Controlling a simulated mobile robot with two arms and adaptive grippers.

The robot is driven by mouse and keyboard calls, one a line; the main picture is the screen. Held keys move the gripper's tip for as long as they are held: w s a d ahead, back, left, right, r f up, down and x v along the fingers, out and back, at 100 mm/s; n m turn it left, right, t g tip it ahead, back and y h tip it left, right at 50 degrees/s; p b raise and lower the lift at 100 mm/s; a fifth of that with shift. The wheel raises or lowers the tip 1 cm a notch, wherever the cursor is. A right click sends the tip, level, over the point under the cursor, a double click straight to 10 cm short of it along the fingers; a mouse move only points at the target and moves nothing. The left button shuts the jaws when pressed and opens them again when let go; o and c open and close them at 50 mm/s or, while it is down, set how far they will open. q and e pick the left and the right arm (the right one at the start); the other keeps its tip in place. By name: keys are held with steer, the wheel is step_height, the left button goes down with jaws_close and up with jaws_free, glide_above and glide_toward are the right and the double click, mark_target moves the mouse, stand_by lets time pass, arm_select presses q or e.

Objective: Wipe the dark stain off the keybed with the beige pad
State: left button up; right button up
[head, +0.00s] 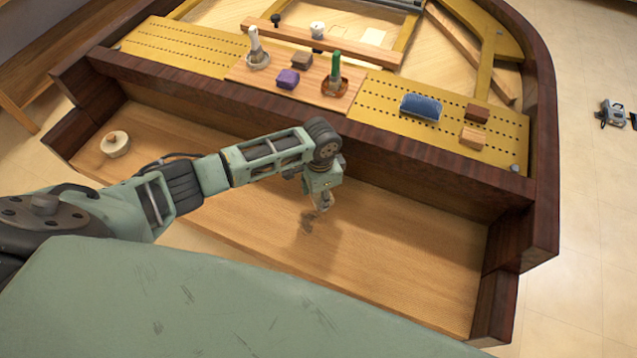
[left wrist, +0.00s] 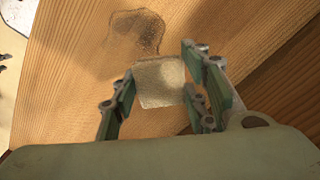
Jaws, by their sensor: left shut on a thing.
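The dark stain (head: 307,222) is a small brownish patch on the bare wooden keybed (head: 420,270). In the left wrist view the stain (left wrist: 140,32) has a darker, uneven outline. My left gripper (head: 321,203) points down at the keybed beside the stain. In the left wrist view the beige pad (left wrist: 160,84) sits between the fingers of the left gripper (left wrist: 162,100), which is shut on it. The pad's far edge is right at the near edge of the stain. I cannot tell whether the pad touches the wood. My right gripper is not in view.
A round pale piece (head: 116,143) lies at the keybed's left end. A dark wooden rail (head: 400,165) runs behind the keybed. Beyond it stand a white-handled tool (head: 255,45), a green-handled tool (head: 335,68), small blocks and a blue piece (head: 421,107). The keybed's right part is clear.

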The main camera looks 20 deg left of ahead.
arm_select(q)
steer(key=shift+s+r+p, duration=0.1)
steer(key=shift+r+p, duration=0.9)
steer(key=shift+r, duration=0.35)
steer(key=shift+f, duration=0.1)
